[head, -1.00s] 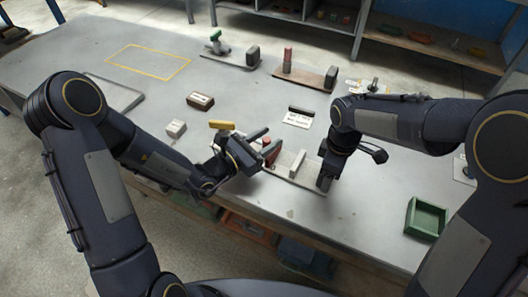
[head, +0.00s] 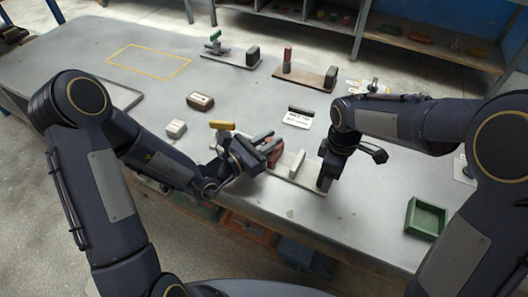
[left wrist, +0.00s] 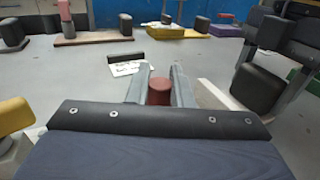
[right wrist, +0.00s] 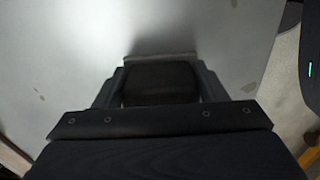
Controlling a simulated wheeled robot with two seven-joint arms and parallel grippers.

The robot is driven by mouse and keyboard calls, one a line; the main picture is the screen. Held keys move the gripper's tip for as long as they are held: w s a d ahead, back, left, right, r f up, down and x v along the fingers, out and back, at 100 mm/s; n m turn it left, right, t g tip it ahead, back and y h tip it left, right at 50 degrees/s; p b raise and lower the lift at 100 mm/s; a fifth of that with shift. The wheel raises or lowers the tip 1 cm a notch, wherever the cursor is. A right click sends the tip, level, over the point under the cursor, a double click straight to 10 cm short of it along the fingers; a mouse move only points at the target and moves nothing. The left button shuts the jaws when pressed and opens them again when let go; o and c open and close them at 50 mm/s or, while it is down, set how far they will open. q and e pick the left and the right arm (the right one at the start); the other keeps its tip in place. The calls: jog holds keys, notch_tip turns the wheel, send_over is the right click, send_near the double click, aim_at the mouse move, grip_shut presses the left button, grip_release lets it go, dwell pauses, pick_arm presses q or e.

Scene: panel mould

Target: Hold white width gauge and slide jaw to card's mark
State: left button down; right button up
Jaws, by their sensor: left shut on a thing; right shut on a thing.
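The white width gauge (head: 308,184) lies near the table's front edge, partly hidden by my arms. It has a pale upright block (head: 298,163), a red jaw (head: 273,154) and a dark end block. My left gripper (head: 268,143) is shut on the red jaw, whose round top (left wrist: 159,91) shows between the fingers in the left wrist view. My right gripper (right wrist: 160,88) is shut on the dark end block (right wrist: 160,80); this block also shows in the left wrist view (left wrist: 256,88). The card (head: 297,119) lies behind the gauge, its print too small to read.
A yellow-topped piece (head: 221,125) stands close left of my left gripper. Gauges with a green handle (head: 215,36) and a red handle (head: 287,60) stand at the back. A green tray (head: 426,218) is at the right. Small blocks (head: 200,101) lie at the left.

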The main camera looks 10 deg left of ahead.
pick_arm(q)
jog(key=c, duration=1.3)
grip_release()
jog(key=v, duration=1.2)
pick_arm(e)
jog(key=o, duration=1.4)
jog(key=shift+c, duration=0.2)
